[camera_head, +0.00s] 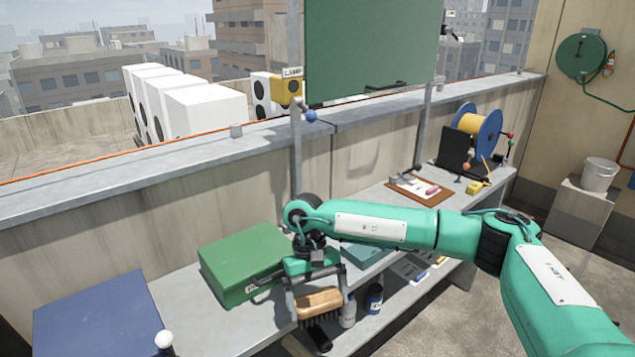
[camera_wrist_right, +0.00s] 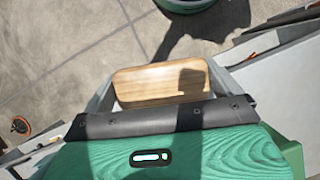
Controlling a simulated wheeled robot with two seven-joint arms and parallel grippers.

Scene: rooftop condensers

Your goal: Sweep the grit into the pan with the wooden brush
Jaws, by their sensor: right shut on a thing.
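The wooden brush (camera_head: 320,303) has a light brown wooden block and dark bristles pointing down. My right gripper (camera_head: 317,283) is shut on the brush and holds it by the front edge of the grey bench. The wooden block also shows in the right wrist view (camera_wrist_right: 160,84), between the fingers. A teal flat thing (camera_head: 365,255) lies on the bench, partly hidden behind my right arm; I cannot tell whether it is the pan. I cannot make out any grit. My left gripper is not in view.
A green case (camera_head: 240,262) stands left of the brush, and a blue box (camera_head: 100,318) farther left. Bottles (camera_head: 374,298) stand on the shelf below. A clipboard (camera_head: 418,190) and a cable reel (camera_head: 478,130) are toward the right end. A concrete parapet (camera_head: 200,205) runs behind.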

